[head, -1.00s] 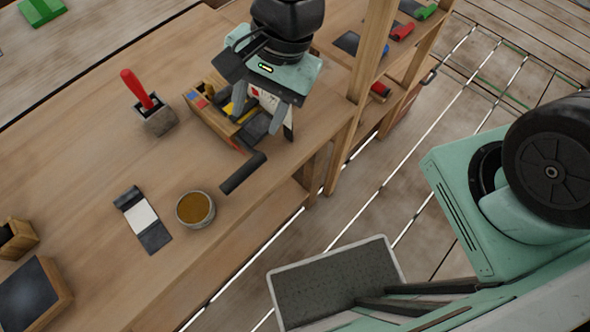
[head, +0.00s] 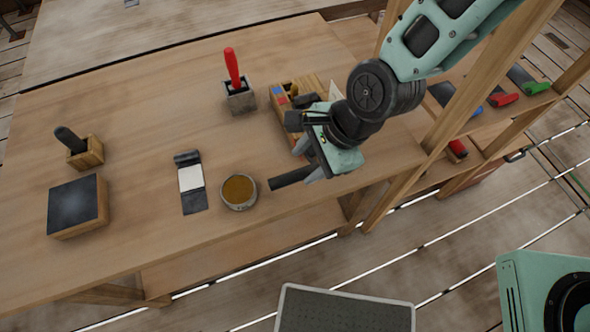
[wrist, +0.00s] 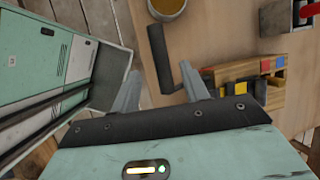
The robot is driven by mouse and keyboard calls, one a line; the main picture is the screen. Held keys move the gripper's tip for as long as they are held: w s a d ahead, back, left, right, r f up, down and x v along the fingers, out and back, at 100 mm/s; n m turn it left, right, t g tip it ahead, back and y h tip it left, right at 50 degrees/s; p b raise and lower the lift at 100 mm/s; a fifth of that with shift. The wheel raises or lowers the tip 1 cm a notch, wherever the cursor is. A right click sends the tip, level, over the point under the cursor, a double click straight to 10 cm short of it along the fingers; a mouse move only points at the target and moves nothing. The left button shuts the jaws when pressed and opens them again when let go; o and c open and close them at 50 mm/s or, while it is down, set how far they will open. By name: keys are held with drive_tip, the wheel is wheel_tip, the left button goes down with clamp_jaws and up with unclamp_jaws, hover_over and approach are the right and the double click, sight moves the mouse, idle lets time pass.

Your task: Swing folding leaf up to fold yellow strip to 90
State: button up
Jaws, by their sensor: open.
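The wooden folding fixture (head: 281,101) with coloured squares sits near the bench's front edge, partly hidden behind my gripper. In the wrist view the fixture (wrist: 270,68) shows a yellow strip (wrist: 237,88) at its near side. The folding leaf's dark handle (head: 291,177) sticks out toward the bench's front edge. In the wrist view the handle (wrist: 168,58) lies between the lines of my two fingers, with no visible contact. My gripper (head: 307,162) is open and empty, above the handle and in front of the fixture. The leaf's plate is mostly hidden.
A round tin with brown contents (head: 239,191) stands left of the handle. A red-handled tool in a grey holder (head: 240,98) stands behind. A wooden shelf post (head: 450,115) rises to the right of my arm.

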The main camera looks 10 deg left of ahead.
sight(293, 175)
drive_tip(key=x, duration=0.6)
drive_tip(key=shift+p, duration=0.35)
clamp_jaws()
